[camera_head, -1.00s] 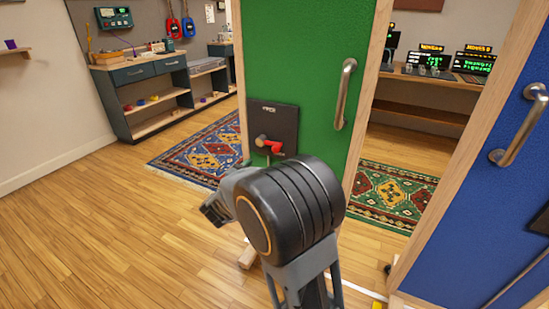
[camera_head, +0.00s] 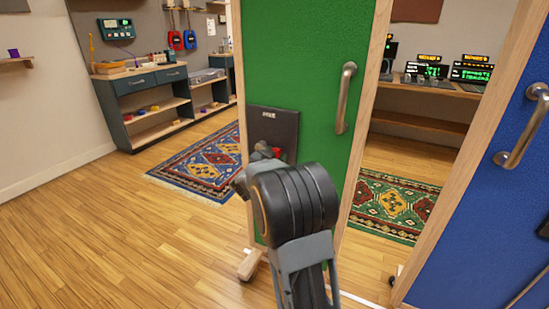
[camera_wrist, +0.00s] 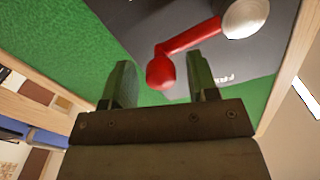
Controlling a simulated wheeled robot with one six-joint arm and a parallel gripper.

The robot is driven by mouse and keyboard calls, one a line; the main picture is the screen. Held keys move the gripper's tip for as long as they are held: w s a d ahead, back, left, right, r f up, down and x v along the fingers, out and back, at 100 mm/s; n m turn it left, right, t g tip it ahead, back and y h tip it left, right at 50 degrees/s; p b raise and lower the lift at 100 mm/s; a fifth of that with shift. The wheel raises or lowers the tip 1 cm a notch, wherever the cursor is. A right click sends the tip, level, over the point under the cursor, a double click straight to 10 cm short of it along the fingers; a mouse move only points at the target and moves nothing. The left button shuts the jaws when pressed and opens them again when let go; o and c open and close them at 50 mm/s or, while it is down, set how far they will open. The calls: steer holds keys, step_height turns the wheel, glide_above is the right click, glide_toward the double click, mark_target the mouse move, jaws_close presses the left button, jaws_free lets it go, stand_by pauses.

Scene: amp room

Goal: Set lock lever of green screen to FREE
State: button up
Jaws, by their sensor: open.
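The green screen (camera_head: 303,55) stands upright in front of me, with a dark lock plate (camera_head: 277,125) on its lower left part. The red lock lever (camera_head: 277,151) is mostly hidden behind my arm in the head view. In the wrist view the red lever (camera_wrist: 186,43) runs from a silver pivot knob (camera_wrist: 245,17) to a round red end. My gripper (camera_wrist: 160,78) is open, its two fingers either side of the lever's red end, which shows between the fingertips. I cannot tell whether they touch it. Lettering on the plate is partly hidden.
A metal handle (camera_head: 346,97) is on the green screen's right side. A blue screen (camera_head: 480,200) with a handle (camera_head: 524,126) stands at the right. Rugs (camera_head: 205,160) lie behind the screens. The wooden floor (camera_head: 110,240) at left is clear.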

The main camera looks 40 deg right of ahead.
steer(key=shift+c, duration=0.4)
jaws_close()
